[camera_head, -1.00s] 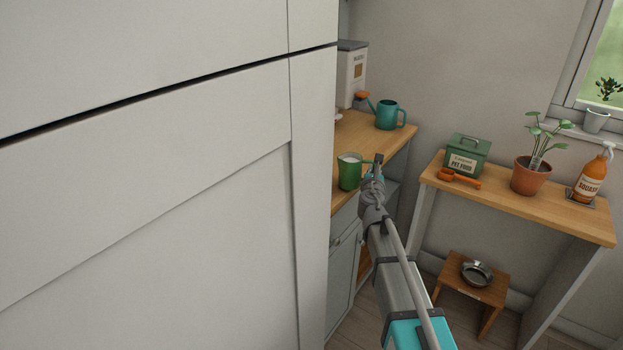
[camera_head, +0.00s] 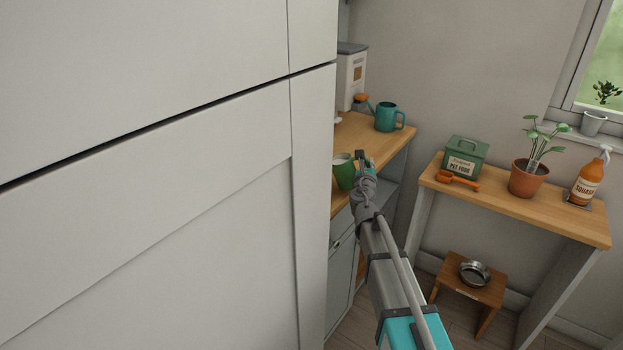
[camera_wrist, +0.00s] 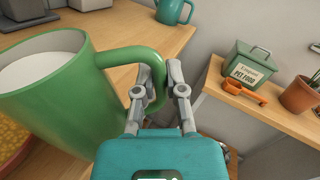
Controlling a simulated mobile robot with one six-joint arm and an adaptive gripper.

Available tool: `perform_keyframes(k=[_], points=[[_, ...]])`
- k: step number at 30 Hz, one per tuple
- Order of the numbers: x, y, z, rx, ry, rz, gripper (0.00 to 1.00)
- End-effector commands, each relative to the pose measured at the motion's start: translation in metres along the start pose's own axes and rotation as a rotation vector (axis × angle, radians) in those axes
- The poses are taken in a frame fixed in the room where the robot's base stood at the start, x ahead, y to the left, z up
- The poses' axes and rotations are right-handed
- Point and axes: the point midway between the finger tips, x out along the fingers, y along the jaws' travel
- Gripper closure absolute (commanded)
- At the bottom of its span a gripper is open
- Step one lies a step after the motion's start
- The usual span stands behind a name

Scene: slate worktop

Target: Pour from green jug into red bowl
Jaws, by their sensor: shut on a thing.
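The green jug (camera_head: 345,177) is held by its handle in my gripper (camera_head: 364,160). In the wrist view the jug (camera_wrist: 60,105) fills the left side, with white contents showing inside its rim. The fingers of my gripper (camera_wrist: 160,85) are closed around the green handle. The jug leans a little to the left in the head view. A red bowl (camera_wrist: 20,158) with yellow contents shows partly at the lower left of the wrist view, below the jug. The jug hides much of it. The bowl is not visible in the head view.
A large pale panel (camera_head: 150,220) blocks the left of the head view. A teal watering can (camera_head: 386,117) and a white container (camera_head: 350,75) stand on the wooden counter. A side table holds a green pet food tin (camera_head: 465,157), orange scoop (camera_head: 457,181), potted plant (camera_head: 527,178) and spray bottle (camera_head: 589,180).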

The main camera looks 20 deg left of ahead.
Motion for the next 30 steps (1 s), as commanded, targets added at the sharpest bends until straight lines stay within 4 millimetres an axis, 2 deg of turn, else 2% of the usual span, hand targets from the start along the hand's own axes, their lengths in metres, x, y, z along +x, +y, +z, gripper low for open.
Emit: perform_keyframes(k=[2, 13, 21, 30], points=[[0.0, 0.001, 0.009, -0.029, -0.006, 0.0, 1.0], [-0.001, 0.003, 0.015, -0.066, -0.013, -0.001, 1.0], [-0.001, 0.005, 0.034, -0.153, -0.031, -0.001, 1.0], [-0.002, 0.01, 0.036, -0.211, -0.043, -0.002, 1.0]])
